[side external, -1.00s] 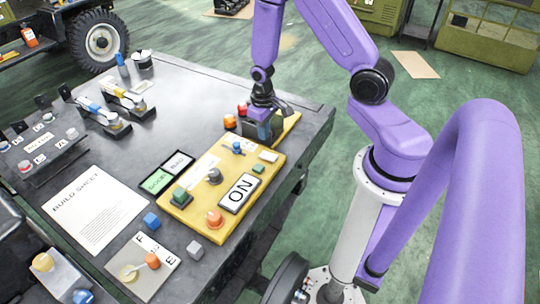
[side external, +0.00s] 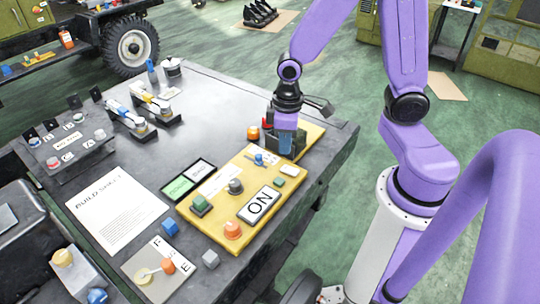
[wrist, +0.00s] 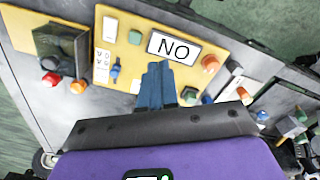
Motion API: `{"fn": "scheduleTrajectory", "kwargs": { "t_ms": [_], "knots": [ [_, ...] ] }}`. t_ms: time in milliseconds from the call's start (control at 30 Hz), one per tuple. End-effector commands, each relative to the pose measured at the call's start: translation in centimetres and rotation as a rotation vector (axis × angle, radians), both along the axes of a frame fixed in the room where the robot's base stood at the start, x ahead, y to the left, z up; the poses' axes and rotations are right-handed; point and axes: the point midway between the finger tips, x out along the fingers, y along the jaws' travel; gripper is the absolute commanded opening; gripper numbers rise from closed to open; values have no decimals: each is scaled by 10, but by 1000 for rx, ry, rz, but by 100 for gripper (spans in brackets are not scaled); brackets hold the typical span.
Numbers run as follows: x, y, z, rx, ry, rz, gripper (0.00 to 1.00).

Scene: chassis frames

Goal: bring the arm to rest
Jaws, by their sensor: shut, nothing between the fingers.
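My gripper (side external: 286,145) is shut and empty, its blue fingers together over the far end of the yellow panel (side external: 222,230) in the side view. In the wrist view the shut gripper (wrist: 157,70) points toward the panel (wrist: 127,35), in front of its ON label (wrist: 173,47). Whether the fingertips touch anything cannot be told. A dark square block (wrist: 62,50) sits at one end of the panel, partly hidden behind the fingers in the side view.
Red and orange buttons (side external: 254,132) stand beside the panel.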

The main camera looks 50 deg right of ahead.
Motion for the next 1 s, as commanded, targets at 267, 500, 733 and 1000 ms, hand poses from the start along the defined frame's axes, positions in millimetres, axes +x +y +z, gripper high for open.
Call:
{"fn": "scheduleTrajectory", "kwargs": {
  "t_ms": [267, 500, 733, 1000],
  "knots": [
    [-76, 29, 56, 11, -12, 315, 0],
    [-130, 26, 85, 13, -12, 519, 0],
    [-146, 22, 92, 12, -10, 584, 0],
    [-146, 22, 92, 12, -10, 583, 0]
  ]
}}
